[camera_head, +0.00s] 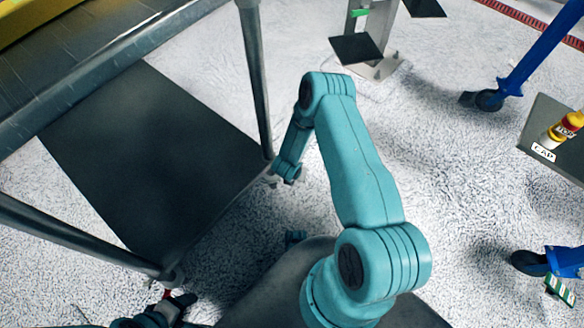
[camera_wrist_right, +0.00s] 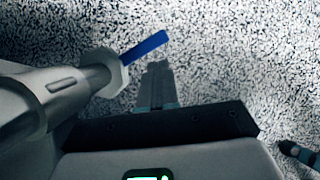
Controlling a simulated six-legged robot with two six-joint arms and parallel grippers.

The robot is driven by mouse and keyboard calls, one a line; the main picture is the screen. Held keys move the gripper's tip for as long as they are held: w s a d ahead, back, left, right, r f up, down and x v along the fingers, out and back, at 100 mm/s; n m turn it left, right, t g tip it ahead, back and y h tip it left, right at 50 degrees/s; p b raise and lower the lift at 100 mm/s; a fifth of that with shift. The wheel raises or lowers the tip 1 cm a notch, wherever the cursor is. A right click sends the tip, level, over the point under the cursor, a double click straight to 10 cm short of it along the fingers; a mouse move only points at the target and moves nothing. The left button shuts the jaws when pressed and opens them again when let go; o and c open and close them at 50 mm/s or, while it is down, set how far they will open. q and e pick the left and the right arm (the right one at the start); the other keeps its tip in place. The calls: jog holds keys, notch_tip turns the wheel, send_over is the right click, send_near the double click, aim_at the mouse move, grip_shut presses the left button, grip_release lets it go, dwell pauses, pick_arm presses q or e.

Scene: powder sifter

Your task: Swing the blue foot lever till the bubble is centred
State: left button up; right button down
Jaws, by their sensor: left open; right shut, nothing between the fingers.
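In the right wrist view, the blue foot lever (camera_wrist_right: 145,46) sticks out beside the hex nut of a grey leg foot (camera_wrist_right: 75,88). My right gripper (camera_wrist_right: 158,66) is shut and empty, its tips just below and right of the lever, with a small gap visible. In the head view, this gripper (camera_head: 274,181) is small, by the foot of the far table leg (camera_head: 257,90); the blue lever cannot be made out there. My left gripper (camera_head: 180,302) is open near a red piece (camera_head: 167,293) by the near leg's foot (camera_head: 173,276). No bubble can be made out.
A dark panel (camera_head: 150,150) lies between the legs. A small screen with a green mark (camera_wrist_right: 149,177) is cut off at the wrist view's bottom. Speckled floor (camera_head: 440,160) is clear between.

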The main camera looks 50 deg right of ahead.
jog(key=p+v, duration=0.3)
jog(key=v, duration=0.9)
jog(key=shift+r+p, duration=0.25)
jog(key=shift+p, duration=0.1)
